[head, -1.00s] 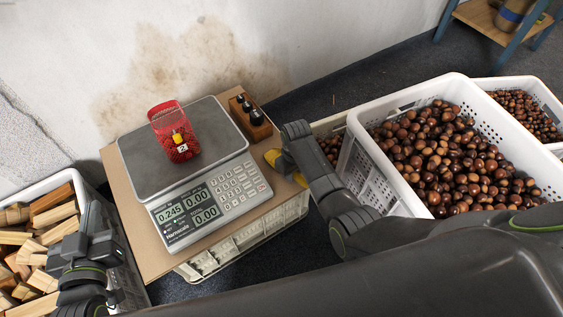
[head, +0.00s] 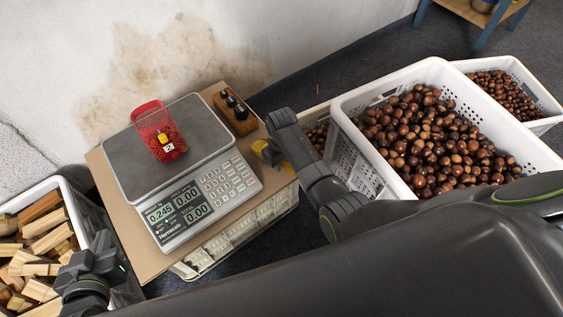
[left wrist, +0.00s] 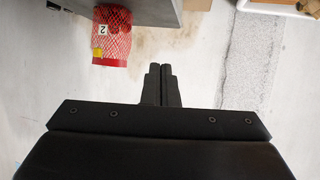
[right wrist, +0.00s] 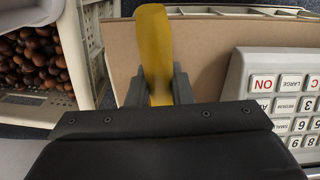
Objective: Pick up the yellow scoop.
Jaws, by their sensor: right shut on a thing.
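The yellow scoop (head: 261,149) lies at the right edge of the cardboard-topped stand, beside the scale, and is partly hidden by my right gripper (head: 275,153) in the head view. In the right wrist view, its yellow part (right wrist: 155,45) stands between the two fingers, which are shut on it. I cannot tell from these views whether the scoop is clear of the cardboard. My left gripper (left wrist: 160,85) is shut and empty, with its fingers together, in the left wrist view. In the head view it is at the lower left, above the wood crate side.
The scale (head: 185,213) holds a red net bag (head: 158,130) with a yellow tag. A wooden block with dark bottles (head: 236,113) stands behind it. A white crate of chestnuts (head: 352,150) is right of my right arm. A firewood crate (head: 67,190) is at left.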

